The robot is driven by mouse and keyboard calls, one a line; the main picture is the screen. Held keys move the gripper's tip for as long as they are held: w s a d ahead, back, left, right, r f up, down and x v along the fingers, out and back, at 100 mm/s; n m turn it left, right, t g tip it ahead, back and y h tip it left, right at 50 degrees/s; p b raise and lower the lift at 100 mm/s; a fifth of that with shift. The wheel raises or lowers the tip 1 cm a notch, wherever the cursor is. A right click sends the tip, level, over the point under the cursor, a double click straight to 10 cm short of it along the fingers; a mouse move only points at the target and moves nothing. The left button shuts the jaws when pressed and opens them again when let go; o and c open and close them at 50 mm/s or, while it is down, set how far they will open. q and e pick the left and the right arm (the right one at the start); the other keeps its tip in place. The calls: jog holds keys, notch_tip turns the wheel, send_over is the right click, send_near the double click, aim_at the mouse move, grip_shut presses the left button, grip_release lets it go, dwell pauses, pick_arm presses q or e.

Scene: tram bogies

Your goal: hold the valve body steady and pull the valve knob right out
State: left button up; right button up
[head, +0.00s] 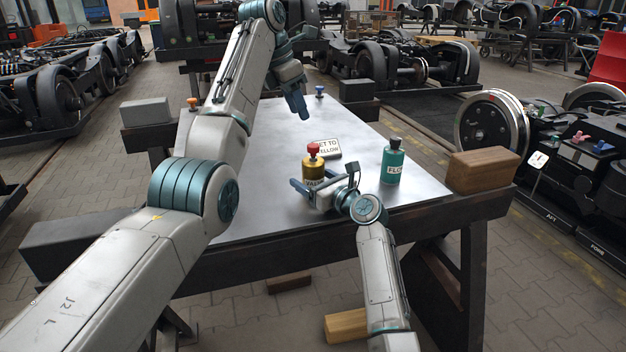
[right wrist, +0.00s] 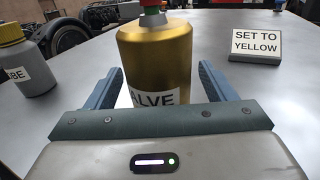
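The valve body (head: 314,173) is a gold cylinder labelled VALVE, upright on the metal table. The red valve knob (head: 313,149) sits on its top, with a green band under it in the right wrist view. My right gripper (head: 323,192) is low at the valve body. In the right wrist view its two fingers are open either side of the gold body (right wrist: 155,65), with a visible gap at the right finger. My left gripper (head: 301,108) is above the table, behind and higher than the knob, apart from it. Its finger gap is not clear.
A "SET TO YELLOW" sign (head: 326,148) stands behind the valve. A teal bottle (head: 393,163) stands to the right. A wooden block (head: 483,170) is at the table's right edge. A grey yellow-capped container (right wrist: 22,65) shows in the right wrist view. The table's (head: 270,135) middle is mostly clear.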

aim_at(313, 145)
jog(key=c, duration=1)
pick_arm(q)
jog(key=o, duration=0.3)
pick_arm(e)
jog(key=shift+c, duration=0.2)
pick_arm(q)
jog(key=shift+o, duration=0.3)
jog(key=m, duration=0.3)
jog(key=d+r+m, duration=0.1)
jog(key=m, duration=0.1)
jog(key=shift+w+y, duration=0.15)
jog(key=shift+y, duration=0.15)
jog(key=d+f+m+y, duration=0.1)
jog(key=f+m, duration=0.2)
jog(key=m, duration=0.3)
jog(key=f+m+y, duration=0.1)
jog(key=f+m, duration=0.2)
jog(key=m, duration=0.4)
jog(key=w+d+f+m, duration=0.1)
jog(key=f+m, duration=0.3)
jog(key=m, duration=0.3)
jog(key=shift+w+d+f+y, duration=0.1)
jog(key=shift+d+y, duration=0.25)
jog(key=shift+y, duration=0.05)
jog(key=shift+c, duration=0.4)
jog(key=c, duration=0.9)
